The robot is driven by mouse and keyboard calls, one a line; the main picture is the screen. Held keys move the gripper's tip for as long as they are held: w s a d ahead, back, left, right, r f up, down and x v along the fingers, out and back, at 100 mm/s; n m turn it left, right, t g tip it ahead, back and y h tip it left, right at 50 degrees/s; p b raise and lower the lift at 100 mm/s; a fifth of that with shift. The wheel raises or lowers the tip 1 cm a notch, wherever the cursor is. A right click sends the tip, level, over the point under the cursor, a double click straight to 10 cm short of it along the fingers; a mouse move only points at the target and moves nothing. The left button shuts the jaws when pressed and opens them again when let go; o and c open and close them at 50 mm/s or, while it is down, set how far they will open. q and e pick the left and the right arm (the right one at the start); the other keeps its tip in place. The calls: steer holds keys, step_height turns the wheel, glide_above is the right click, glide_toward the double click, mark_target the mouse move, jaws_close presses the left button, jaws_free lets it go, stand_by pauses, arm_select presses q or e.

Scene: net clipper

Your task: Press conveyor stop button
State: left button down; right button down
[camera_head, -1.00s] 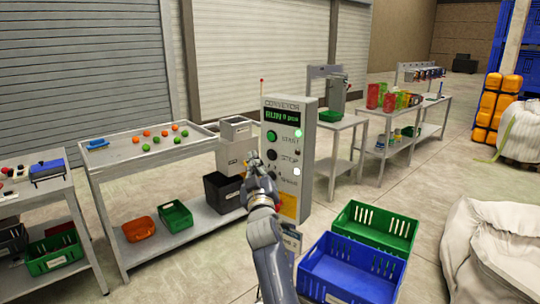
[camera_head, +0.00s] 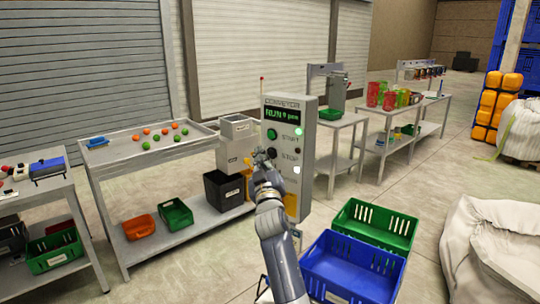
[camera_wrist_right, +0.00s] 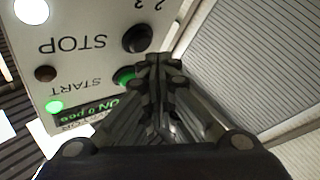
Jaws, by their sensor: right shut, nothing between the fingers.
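The conveyor control panel (camera_head: 284,112) is a grey upright box with a lit green display reading RUN. Its black stop button (camera_head: 272,153), beside the word STOP, is also clear in the right wrist view (camera_wrist_right: 137,38). The green start button (camera_head: 271,134) is above it; in the upside-down wrist view it is partly behind my fingers (camera_wrist_right: 124,76). My right gripper (camera_head: 261,158) is shut and empty, just left of the stop button in the head view. In the wrist view its fingertips (camera_wrist_right: 156,62) overlap the panel's edge; contact is unclear. My left gripper is out of view.
Behind the panel stands a grey table (camera_head: 110,154) with small orange and green balls. A black bin (camera_head: 222,190) is on its lower shelf. Blue (camera_head: 350,272) and green (camera_head: 378,228) crates stand on the floor to the right. A white sack (camera_head: 490,250) is at far right.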

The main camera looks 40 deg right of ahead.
steer(key=shift+d, duration=0.1)
stand_by(0.7)
steer(key=shift+w+d, duration=0.15)
steer(key=shift+d, duration=0.2)
steer(key=shift+w+d+r, duration=0.1)
steer(key=shift+d, duration=0.3)
stand_by(0.7)
stand_by(0.3)
steer(key=shift+s+a, duration=0.25)
steer(key=shift+a, duration=0.6)
steer(key=a, duration=0.1)
steer(key=s+a, duration=0.1)
steer(key=a, duration=0.2)
steer(key=shift+s+a+b, duration=0.25)
steer(key=shift+a+b, duration=0.1)
steer(key=shift+a, duration=0.05)
